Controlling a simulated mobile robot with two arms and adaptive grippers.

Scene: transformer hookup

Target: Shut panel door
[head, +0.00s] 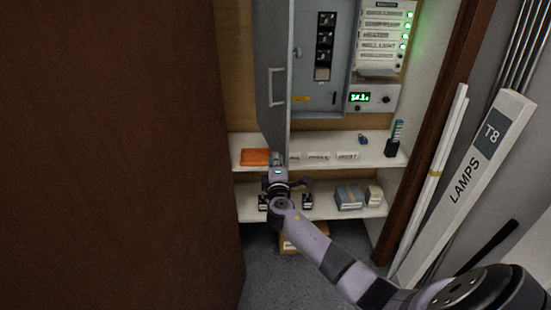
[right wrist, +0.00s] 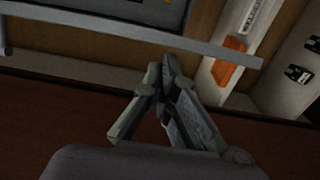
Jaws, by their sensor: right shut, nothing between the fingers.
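The grey panel door (head: 271,55) stands open at the left of the grey electrical panel (head: 338,25), and its pull handle (head: 277,87) faces left. The panel's switches show uncovered. My right gripper (head: 277,158) is at the door's lower end in the head view; I cannot tell whether it touches. In the right wrist view the right gripper (right wrist: 168,68) has its fingers together with nothing between them. The door's long grey edge (right wrist: 120,32) runs just beyond the fingertips there. My left gripper is not in view.
Below the panel are an upper shelf (head: 376,149) with an orange item (head: 256,157) and a lower shelf (head: 250,214) with small boxes. A brown door (head: 110,150) fills the left. A white lamp box (head: 465,180) and poles lean at the right.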

